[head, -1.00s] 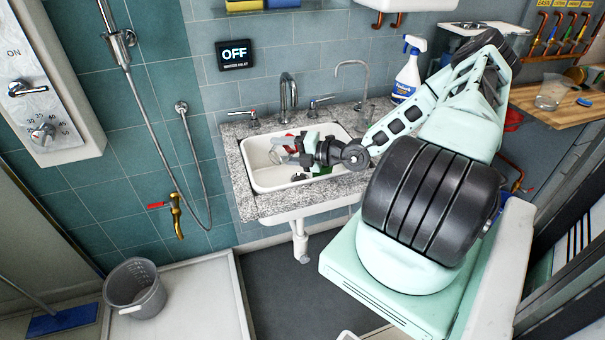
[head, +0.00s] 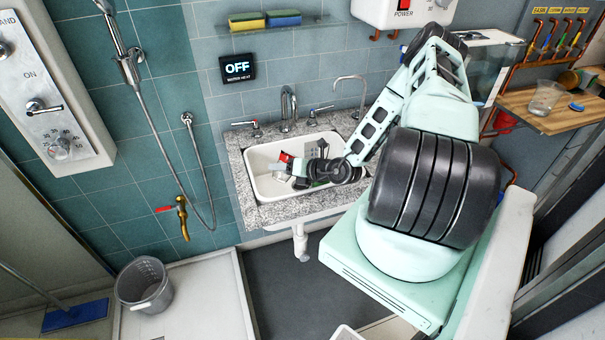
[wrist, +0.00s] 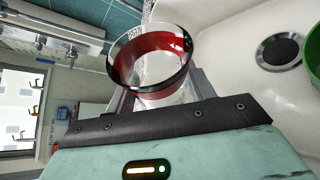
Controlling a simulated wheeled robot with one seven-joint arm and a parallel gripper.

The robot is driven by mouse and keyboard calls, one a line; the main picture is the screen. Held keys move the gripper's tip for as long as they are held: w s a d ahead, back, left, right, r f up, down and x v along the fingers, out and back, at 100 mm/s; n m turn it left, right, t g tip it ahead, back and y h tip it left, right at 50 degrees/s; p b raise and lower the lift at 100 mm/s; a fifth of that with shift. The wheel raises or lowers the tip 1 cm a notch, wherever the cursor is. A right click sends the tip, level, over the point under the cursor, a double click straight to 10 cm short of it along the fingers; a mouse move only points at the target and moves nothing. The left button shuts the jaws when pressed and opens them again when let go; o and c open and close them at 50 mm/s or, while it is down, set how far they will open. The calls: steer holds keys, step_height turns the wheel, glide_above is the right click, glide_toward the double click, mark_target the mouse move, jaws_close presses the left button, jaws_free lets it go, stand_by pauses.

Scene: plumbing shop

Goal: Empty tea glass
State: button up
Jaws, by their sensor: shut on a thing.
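The tea glass (wrist: 150,62) is clear with a dark red band of tea inside, seen large in the wrist view. My gripper (wrist: 158,98) is shut on it, with the finger pads at its near side. In the head view my gripper (head: 287,170) is over the white sink basin (head: 262,187), within its rim. The glass is small and partly hidden there. I cannot tell its exact tilt, or whether tea is flowing out. The drain (wrist: 281,50) shows beside the glass in the wrist view.
A green round thing (wrist: 314,62) lies in the basin near the drain. Taps (head: 288,110) stand behind the sink. Sponges (head: 265,19) lie on a glass shelf above. A clear cup (head: 545,98) stands on the wooden counter (head: 515,101) at right. A grey bucket (head: 145,285) is on the floor.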

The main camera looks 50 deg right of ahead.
mark_target(275, 173)
steer(key=shift+r+n+p, duration=0.3)
steer(key=shift+r+p, duration=0.2)
steer(key=shift+r, duration=0.05)
steer(key=shift+a+h+p, duration=0.15)
steer(key=shift+h+p, duration=0.15)
steer(key=shift+h, duration=0.1)
steer(key=shift+a+f+n+p, duration=0.3)
steer(key=shift+f+n, duration=0.05)
steer(key=shift+n, duration=0.15)
steer(key=shift+w+a+h+p, duration=0.1)
steer(key=shift+a+h+p, duration=0.05)
steer(key=shift+h+p, duration=0.2)
steer(key=shift+a+r+n+h+p, duration=0.4)
steer(key=shift+n+p, duration=0.3)
steer(key=shift+p, duration=0.45)
steer(key=shift+w+a+r+n+h+p, duration=0.1)
steer(key=shift+a+r+n+h+p, duration=0.3)
steer(key=shift+p, duration=0.45)
steer(key=shift+w+a+f+n+h+p, duration=0.1)
steer(key=shift+a+f+n+h+p, duration=0.1)
steer(key=shift+f+n+h+p, duration=0.5)
steer(key=shift+r+b, duration=0.2)
steer(key=shift+b, duration=0.1)
